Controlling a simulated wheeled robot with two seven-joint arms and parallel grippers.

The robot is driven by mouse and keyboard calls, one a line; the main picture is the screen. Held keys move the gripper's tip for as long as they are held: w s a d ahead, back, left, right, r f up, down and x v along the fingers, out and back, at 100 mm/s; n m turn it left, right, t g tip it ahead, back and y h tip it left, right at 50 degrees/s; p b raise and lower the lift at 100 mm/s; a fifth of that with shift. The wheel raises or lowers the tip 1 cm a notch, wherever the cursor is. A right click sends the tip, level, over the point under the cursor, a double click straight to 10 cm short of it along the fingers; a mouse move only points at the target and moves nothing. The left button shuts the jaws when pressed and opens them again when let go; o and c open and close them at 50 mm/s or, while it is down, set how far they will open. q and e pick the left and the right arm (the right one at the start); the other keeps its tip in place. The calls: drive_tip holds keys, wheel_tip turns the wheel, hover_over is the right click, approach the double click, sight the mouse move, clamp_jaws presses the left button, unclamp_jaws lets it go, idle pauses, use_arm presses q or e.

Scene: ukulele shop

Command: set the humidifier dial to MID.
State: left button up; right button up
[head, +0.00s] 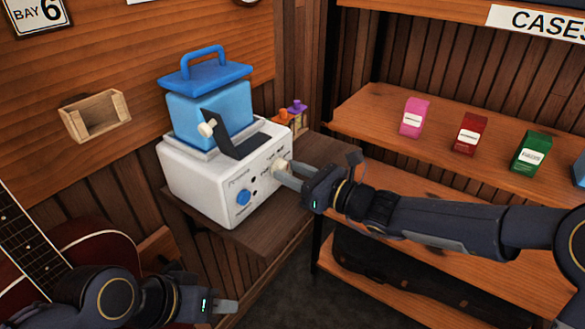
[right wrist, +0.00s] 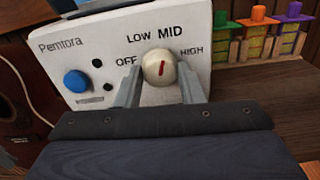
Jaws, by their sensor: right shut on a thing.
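The humidifier (head: 215,185) is a white box with a blue tank (head: 208,108) and a blue handled lid, standing on a dark wooden stand. Its cream dial (right wrist: 159,69) has a red mark and sits among the labels OFF, LOW, MID and HIGH. The mark stands nearly upright, pointing roughly toward MID. My right gripper (head: 280,172) is shut on the dial, with a finger on each side in the right wrist view (right wrist: 159,88). My left gripper (head: 225,307) is low at the left, away from the humidifier; its finger gap does not show clearly.
A blue button (right wrist: 77,81) is left of the dial. A black bracket (head: 235,140) crosses the tank. Small coloured items (right wrist: 255,35) stand behind the humidifier. A guitar (head: 60,240) is at lower left. Shelves with small boxes (head: 470,134) are at right, behind my right arm.

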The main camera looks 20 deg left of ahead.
drive_tip(key=shift+m, duration=0.6)
drive_tip(key=o, duration=1)
drive_tip(key=v, duration=0.7)
drive_tip(key=shift+s+d, duration=0.1)
drive_tip(key=shift+d, duration=0.3)
